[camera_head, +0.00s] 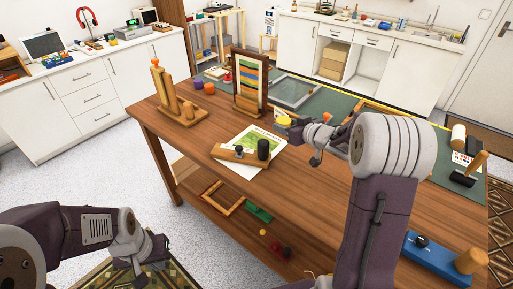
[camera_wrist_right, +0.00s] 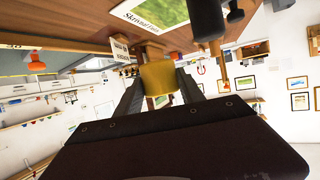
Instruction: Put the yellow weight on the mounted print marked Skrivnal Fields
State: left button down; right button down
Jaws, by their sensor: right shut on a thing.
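The yellow weight (camera_head: 283,121) is between the fingers of my right gripper (camera_head: 304,125), above the table. It also shows as a yellow block between the two dark fingers in the right wrist view (camera_wrist_right: 159,77). The mounted print (camera_head: 262,137), white with a green picture, lies on the table left of my right gripper. Its lettering, seen in the right wrist view (camera_wrist_right: 142,12), appears to read Skrivnal Fields. A wooden tool with a black cylinder (camera_head: 263,149) covers its near edge. My left gripper (camera_head: 150,262) is low at the left, away from the table top; its jaws are unclear.
A wooden stand with pegs (camera_head: 175,105) and an upright frame rack (camera_head: 250,85) stand on the wooden table (camera_head: 210,135). A green mat (camera_head: 335,103) with a clear frame lies behind. A blue block tool (camera_head: 440,255) is at the right front.

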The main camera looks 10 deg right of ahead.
jog(key=x, duration=0.4)
jog(key=f+b+x, duration=0.1)
jog(key=x, duration=0.4)
jog(key=f+b+x, duration=0.1)
jog(key=x, duration=0.3)
jog(key=shift+s, duration=0.25)
notch_tip(320, 180, down, 4)
jog(key=shift+s+r+b, duration=0.1)
jog(key=shift+b, duration=0.85)
jog(key=shift+f, duration=0.25)
jog(key=shift+r, duration=0.1)
jog(key=c, duration=0.7)
grip_release()
jog(key=shift+f, duration=0.2)
